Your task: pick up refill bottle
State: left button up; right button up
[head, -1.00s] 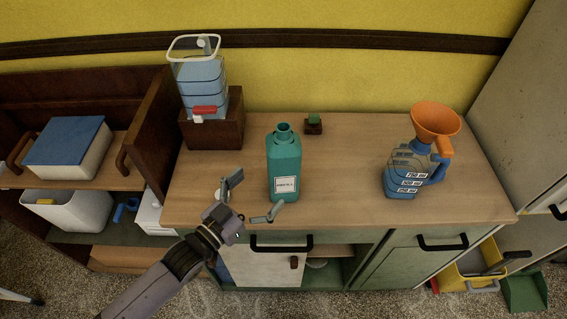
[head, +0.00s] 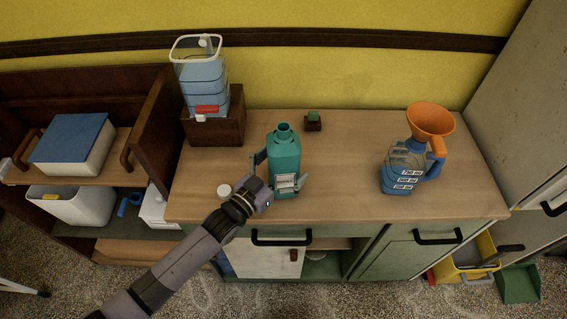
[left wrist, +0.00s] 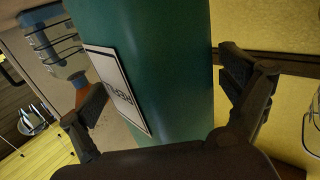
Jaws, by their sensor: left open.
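The refill bottle is the teal bottle (head: 284,152) with a white label, standing upright and uncapped on the wooden counter. In the left wrist view the teal bottle (left wrist: 150,60) fills the middle, between the two open fingers of my left gripper (left wrist: 168,95). A gap shows beside the finger at the right. My right gripper is not in view.
A blue jug (head: 404,165) with an orange funnel (head: 431,119) stands to the right on the counter (head: 340,180). A water dispenser (head: 205,85) sits on a brown box (head: 222,128) at the back left. A white cap (head: 224,190) lies left of my gripper.

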pick_arm(q)
jog(key=shift+c, duration=0.6)
jog(key=c, duration=1.9)
jog(key=shift+r, duration=0.2)
jog(key=shift+c, duration=0.2)
notch_tip(320, 180, up, 20)
jog(key=b, duration=0.2)
send_over(284, 127)
